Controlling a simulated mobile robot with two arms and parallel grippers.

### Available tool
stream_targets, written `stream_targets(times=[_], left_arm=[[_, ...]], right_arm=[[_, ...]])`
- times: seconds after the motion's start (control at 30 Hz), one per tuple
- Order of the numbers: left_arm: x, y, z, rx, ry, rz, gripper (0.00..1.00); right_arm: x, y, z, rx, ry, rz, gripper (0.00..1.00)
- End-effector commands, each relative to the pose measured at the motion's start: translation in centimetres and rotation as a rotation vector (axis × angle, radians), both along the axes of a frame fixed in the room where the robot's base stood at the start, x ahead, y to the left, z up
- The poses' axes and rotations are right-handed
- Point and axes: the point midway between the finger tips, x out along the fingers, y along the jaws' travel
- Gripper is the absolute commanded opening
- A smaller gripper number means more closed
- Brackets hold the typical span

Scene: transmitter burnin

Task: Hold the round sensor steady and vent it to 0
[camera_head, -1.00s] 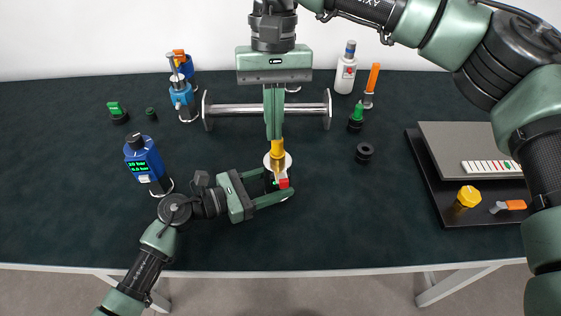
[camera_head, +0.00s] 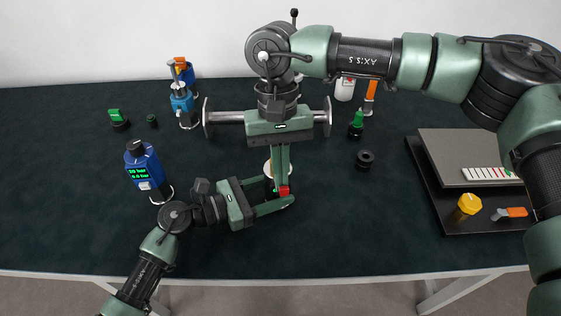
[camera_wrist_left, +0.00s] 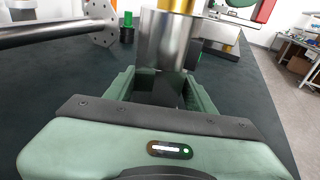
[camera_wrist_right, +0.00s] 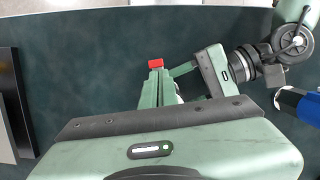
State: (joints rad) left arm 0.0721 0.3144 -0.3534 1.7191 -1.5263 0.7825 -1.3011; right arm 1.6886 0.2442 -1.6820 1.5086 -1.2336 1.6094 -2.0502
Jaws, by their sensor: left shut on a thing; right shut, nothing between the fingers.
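The round sensor, a silver metal cylinder (camera_wrist_left: 165,42) with a gold top (camera_wrist_left: 176,5), stands between the fingers of my left gripper (camera_head: 279,196) in the left wrist view. My left gripper is shut on it, low over the table. In the head view only a pale edge of the sensor (camera_head: 267,168) shows behind my right fingers. A small red part (camera_head: 284,190) is at the tips of my right gripper (camera_head: 283,184), which is shut and empty. The red part also shows in the right wrist view (camera_wrist_right: 155,63). Whether the tips touch it I cannot tell.
A blue gauge (camera_head: 144,166) with a green display stands left; its digits are hard to read. A flanged metal pipe (camera_head: 226,117) lies behind. The front table is clear.

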Motion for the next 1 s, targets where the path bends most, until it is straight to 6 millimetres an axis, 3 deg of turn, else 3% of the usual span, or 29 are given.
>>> stream_targets(times=[0.27,0.5,0.77,1.0], left_arm=[[0.1,0.1,0.0,0.001,-0.001,0.002,0.12],[0.1,0.1,0.0,0.0,0.0,0.004,0.13],[0.2,0.2,0.0,0.001,0.0,0.008,0.12],[0.2,0.2,-0.1,0.002,0.0,0.007,0.07]], right_arm=[[-0.2,0.0,0.0,0.001,0.001,0.0,0.0],[-2.2,-0.3,0.0,0.001,0.004,0.003,0.0],[-2.2,-0.2,0.1,0.001,0.005,0.003,0.0],[-1.6,-0.1,2.3,0.002,0.001,0.002,0.0]])
